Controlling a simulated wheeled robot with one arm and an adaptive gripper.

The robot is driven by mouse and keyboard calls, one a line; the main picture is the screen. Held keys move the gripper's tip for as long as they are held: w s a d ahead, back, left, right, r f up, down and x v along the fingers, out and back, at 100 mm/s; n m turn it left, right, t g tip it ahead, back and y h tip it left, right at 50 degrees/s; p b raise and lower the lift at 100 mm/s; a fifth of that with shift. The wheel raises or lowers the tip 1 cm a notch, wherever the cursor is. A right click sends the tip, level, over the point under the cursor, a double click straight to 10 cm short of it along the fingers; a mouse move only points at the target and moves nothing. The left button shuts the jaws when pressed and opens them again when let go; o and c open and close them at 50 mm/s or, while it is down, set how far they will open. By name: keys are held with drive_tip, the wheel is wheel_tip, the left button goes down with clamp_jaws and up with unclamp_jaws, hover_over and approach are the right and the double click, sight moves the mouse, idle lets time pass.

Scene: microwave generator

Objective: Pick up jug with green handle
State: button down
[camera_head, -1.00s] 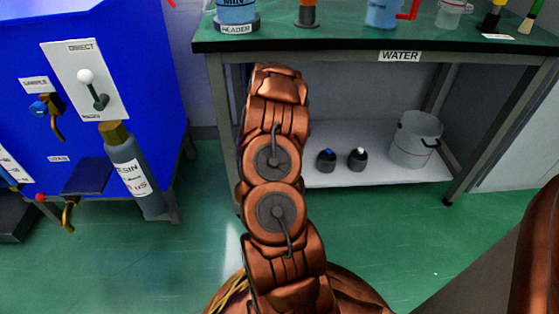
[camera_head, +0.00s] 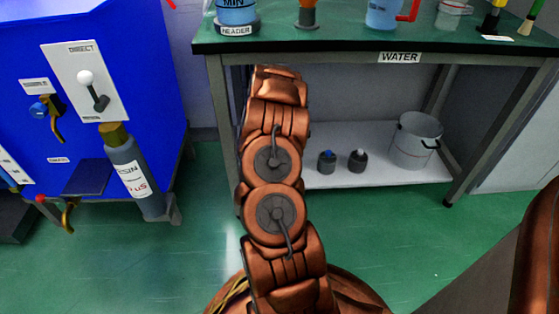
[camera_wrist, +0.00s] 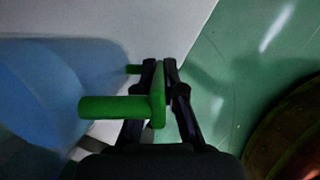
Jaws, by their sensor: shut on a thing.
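The jug with the green handle shows in the wrist view as a large, blurred blue body (camera_wrist: 45,90) at the left, with its green handle (camera_wrist: 115,106) reaching right. My gripper (camera_wrist: 163,72) is shut on the upright part of that handle, one dark finger on each side. A pale surface lies behind the jug, with green floor to the right. I cannot tell whether the jug's base touches that surface. In the head view my copper arm hides the gripper and this jug.
In the head view, a bench (camera_head: 345,46) labelled WATER holds a red-handled jug (camera_head: 382,14) and other items. Its lower shelf (camera_head: 390,178) carries two small dark bottles (camera_head: 342,161) and a metal bucket (camera_head: 415,142). A blue cabinet (camera_head: 150,60) with a grey cylinder (camera_head: 130,170) stands left.

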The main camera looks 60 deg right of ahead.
drive_tip(key=shift+r, duration=0.1)
idle(0.3)
drive_tip(key=shift+r+p, duration=1.4)
drive_tip(key=shift+r, duration=0.5)
drive_tip(key=s+a, duration=1.1)
drive_tip(key=a, duration=0.2)
drive_tip(key=shift+a+f+p, duration=0.25)
drive_tip(key=shift+a+p, duration=0.05)
drive_tip(key=shift+a, duration=0.1)
idle(0.5)
drive_tip(key=shift+a+r, duration=0.1)
